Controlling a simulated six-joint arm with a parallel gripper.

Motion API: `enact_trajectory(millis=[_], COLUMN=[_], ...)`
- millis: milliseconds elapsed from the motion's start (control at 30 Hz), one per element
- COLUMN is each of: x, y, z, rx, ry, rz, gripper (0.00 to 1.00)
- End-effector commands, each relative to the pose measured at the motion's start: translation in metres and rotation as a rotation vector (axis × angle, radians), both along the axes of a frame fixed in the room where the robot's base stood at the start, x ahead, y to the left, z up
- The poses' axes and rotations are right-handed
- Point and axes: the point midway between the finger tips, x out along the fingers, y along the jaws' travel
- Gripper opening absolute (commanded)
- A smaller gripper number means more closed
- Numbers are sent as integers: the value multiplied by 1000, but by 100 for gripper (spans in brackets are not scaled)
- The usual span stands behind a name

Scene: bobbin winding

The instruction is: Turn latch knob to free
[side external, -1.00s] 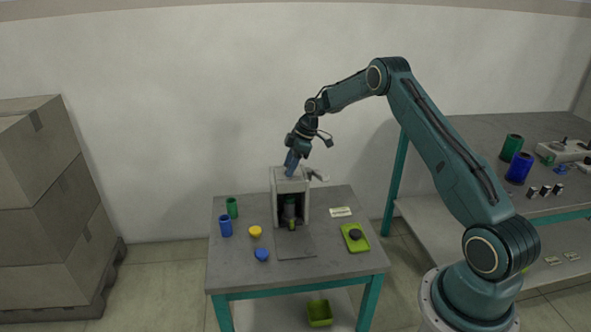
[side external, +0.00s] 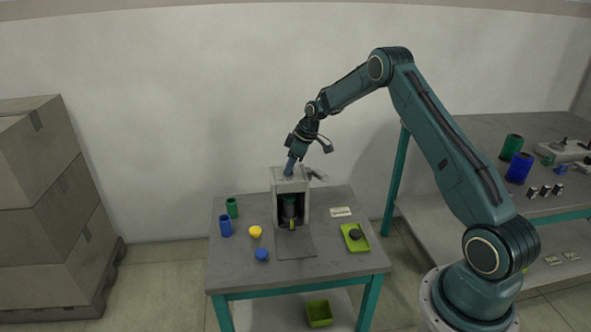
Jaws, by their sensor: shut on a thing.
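The winder (side external: 305,202) is a grey upright housing with an open dark front, standing at the back middle of the small table. A dark green cylinder, seemingly a bobbin (side external: 289,207), stands inside it with a small yellow-green part at its foot. My gripper (side external: 289,172) points down at the top of the housing and is shut on the latch knob. The knob is small and mostly hidden by the fingers, so its angle cannot be told. A grey lever-like part (side external: 317,175) sticks out at the housing's top right.
Green (side external: 232,208) and blue (side external: 225,227) cylinders and yellow (side external: 255,231) and blue (side external: 262,254) pieces stand left. A label (side external: 341,212) and a green tray (side external: 362,243) with a dark round piece lie right. A shelf bench (side external: 460,135) stands farther right.

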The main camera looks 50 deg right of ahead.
Motion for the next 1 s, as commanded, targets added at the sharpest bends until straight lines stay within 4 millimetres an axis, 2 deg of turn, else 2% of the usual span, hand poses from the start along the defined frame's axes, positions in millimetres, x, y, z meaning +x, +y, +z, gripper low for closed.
enact_trajectory(millis=[600,1000], x=[0,0], y=[4,5], z=[1,1], rx=[-1,-1], ry=[-1,-2], rz=[-559,-736], gripper=[8,8])
